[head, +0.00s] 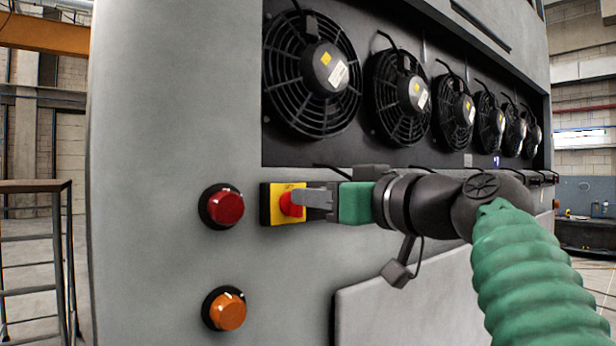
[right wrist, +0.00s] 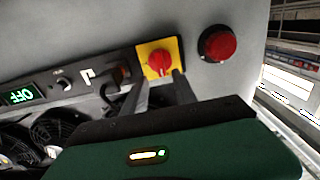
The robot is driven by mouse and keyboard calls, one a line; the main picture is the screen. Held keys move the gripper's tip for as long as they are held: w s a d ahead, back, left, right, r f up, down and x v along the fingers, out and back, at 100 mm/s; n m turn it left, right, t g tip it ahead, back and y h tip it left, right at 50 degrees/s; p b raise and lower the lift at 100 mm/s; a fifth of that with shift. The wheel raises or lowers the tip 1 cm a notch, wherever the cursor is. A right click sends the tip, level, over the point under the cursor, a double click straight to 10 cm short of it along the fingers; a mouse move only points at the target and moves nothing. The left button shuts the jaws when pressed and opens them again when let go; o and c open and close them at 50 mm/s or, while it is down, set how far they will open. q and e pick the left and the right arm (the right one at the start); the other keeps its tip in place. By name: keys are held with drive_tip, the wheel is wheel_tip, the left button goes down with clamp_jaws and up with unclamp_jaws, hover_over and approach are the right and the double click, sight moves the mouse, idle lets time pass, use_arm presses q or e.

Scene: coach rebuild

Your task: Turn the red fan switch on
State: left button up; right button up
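The red fan switch (head: 289,205) is a red rotary knob on a yellow square plate on the grey coach panel. It also shows in the right wrist view (right wrist: 159,63), with the plate (right wrist: 173,48) around it. My right gripper (head: 305,198) is at the switch, and its grey fingers partly cover the knob in the head view. In the right wrist view the two fingers (right wrist: 163,86) are spread apart, with the knob just beyond and between their tips. Contact with the knob cannot be told. My left gripper is not in view.
A red round button or lamp (head: 225,207) sits left of the switch, with an orange one (head: 228,311) below. A row of several black fans (head: 312,75) fills the recess above. A green "OFF" display (right wrist: 20,96) shows in the wrist view. A metal railing (head: 35,240) stands left.

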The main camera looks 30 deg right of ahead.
sight(288, 194)
drive_tip(key=w, duration=0.1)
drive_tip(key=w+a, duration=0.1)
drive_tip(key=w+p, duration=0.1)
drive_tip(key=shift+a+r, duration=0.1)
drive_tip(key=shift+a, duration=0.15)
drive_tip(key=shift+d, duration=0.35)
drive_tip(key=shift+c, duration=0.4)
drive_tip(key=shift+s+d, duration=0.1)
drive_tip(key=shift+d, duration=0.3)
drive_tip(key=c, duration=0.5)
clamp_jaws()
drive_tip(key=shift+a, duration=0.3)
